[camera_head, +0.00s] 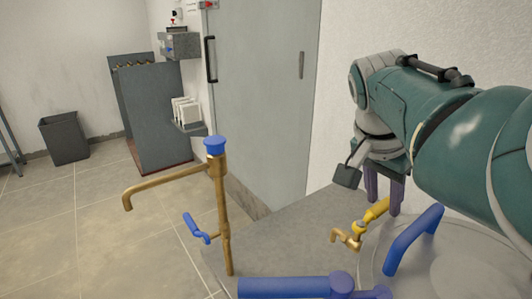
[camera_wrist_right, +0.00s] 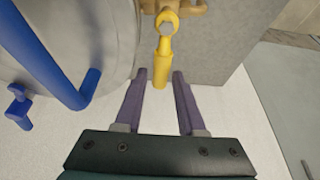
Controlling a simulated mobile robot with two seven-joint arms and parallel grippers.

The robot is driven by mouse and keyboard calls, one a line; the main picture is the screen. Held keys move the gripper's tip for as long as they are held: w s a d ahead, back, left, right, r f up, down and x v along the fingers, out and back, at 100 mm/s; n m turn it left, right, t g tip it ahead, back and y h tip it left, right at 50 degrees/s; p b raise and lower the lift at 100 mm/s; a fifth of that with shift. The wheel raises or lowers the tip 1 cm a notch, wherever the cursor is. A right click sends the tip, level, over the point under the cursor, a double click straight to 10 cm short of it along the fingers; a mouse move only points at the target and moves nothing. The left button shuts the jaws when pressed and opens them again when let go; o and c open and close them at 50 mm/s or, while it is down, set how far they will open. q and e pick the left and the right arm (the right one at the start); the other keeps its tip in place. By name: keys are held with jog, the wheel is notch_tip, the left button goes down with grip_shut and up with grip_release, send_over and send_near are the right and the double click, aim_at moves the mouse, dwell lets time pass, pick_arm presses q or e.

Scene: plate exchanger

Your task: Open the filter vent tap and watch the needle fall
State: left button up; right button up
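The vent tap is a small brass tap (camera_head: 345,238) with a yellow lever (camera_head: 372,216), at the lower right of the head view beside a round grey lid. My right gripper (camera_head: 383,206) points down at the lever's free end. In the right wrist view the yellow lever (camera_wrist_right: 163,62) reaches between the two purple fingertips (camera_wrist_right: 160,73). The fingers are apart, with a gap visible on both sides of the lever. My left gripper is not in view. No gauge or needle shows in either view.
The round grey lid (camera_head: 450,262) carries a blue bar handle (camera_head: 413,240) close to my right gripper. A blue lever (camera_head: 290,287) lies at the bottom edge. A brass standpipe (camera_head: 224,215) with a blue cap stands left. A grey door (camera_head: 255,100) is behind.

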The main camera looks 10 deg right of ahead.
grip_shut()
dwell(0.3)
dwell(1.2)
